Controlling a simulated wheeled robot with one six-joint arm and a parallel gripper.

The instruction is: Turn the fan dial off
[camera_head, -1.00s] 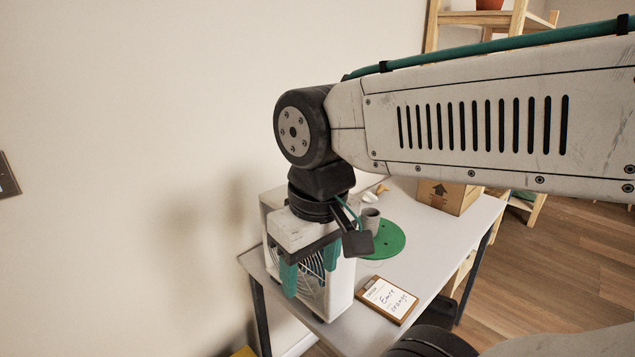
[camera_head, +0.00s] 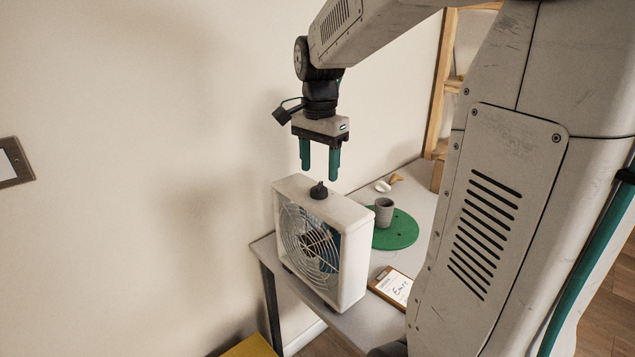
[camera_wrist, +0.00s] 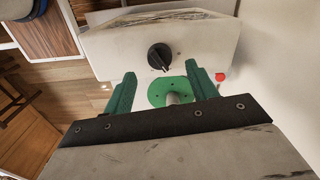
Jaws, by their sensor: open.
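The white box fan (camera_head: 345,245) stands on the table near the wall, its round wire grille facing front-left. The black fan dial (camera_head: 318,190) sits on its top face. In the wrist view the dial (camera_wrist: 160,56) shows in full on the white top (camera_wrist: 205,45), with a pale pointer line; I cannot read a setting. My gripper (camera_head: 320,178) points down above the fan top, close over the dial, with green fingers apart and empty. In the wrist view my gripper (camera_wrist: 160,76) has its fingers spread and the dial appears beyond their tips, not between them.
A green disc (camera_head: 404,232) with a grey cup (camera_head: 383,211) stands behind the fan on the table (camera_head: 350,322). A clipboard (camera_head: 392,285) lies to the fan's right. The wall (camera_head: 150,200) is close on the left. The air around the gripper is free.

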